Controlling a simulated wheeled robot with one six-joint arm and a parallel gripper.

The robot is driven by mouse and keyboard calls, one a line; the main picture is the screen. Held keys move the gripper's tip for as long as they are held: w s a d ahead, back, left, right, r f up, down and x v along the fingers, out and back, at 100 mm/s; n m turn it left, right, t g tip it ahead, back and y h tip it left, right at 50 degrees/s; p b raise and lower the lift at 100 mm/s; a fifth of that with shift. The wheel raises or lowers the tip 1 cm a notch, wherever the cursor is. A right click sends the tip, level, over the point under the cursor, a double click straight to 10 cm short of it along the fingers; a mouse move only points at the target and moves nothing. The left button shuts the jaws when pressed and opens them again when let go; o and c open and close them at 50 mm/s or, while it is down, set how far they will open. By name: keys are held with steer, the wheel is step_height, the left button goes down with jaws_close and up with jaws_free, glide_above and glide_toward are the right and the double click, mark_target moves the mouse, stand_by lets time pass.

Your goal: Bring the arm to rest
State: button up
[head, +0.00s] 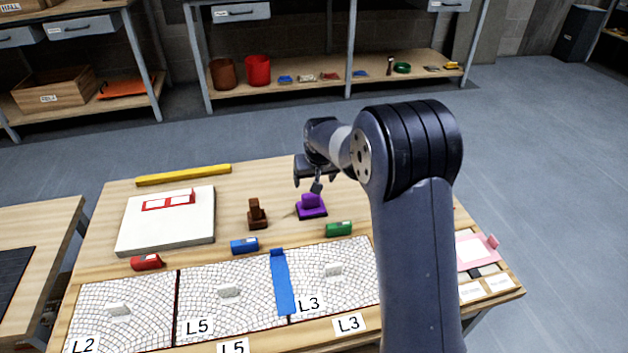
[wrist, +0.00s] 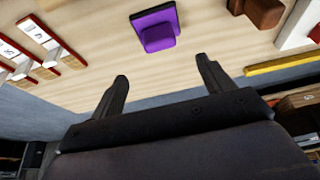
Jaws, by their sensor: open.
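My arm (head: 412,240) rises at the right of the table in the head view and bends over toward its far side. My gripper (wrist: 162,85) shows in the wrist view with its two dark fingers spread apart and nothing between them. In the head view my gripper (head: 317,186) hangs above the table, just behind the purple block with a handle (head: 311,207). The purple block also shows in the wrist view (wrist: 156,27), beyond the fingertips and apart from them. My arm hides part of the table's right side.
Mosaic panels (head: 222,315) line the table's front, with a blue strip (head: 282,285) between two. Behind them are red (head: 146,262), blue (head: 244,246) and green (head: 339,229) pieces, a brown block (head: 257,214), a white slab (head: 150,228) and a yellow bar (head: 184,175). A pink-edged board (head: 474,249) lies right.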

mark_target(311, 194)
steer(key=shift+f, duration=0.1)
steer(key=b+x, duration=0.3)
steer(key=x, duration=1)
steer(key=shift+s+d, duration=0.1)
step_height(311, 194, up, 4)
steer(key=shift+f+p, duration=0.15)
steer(key=shift+p, duration=0.55)
steer(key=shift+r, duration=0.65)
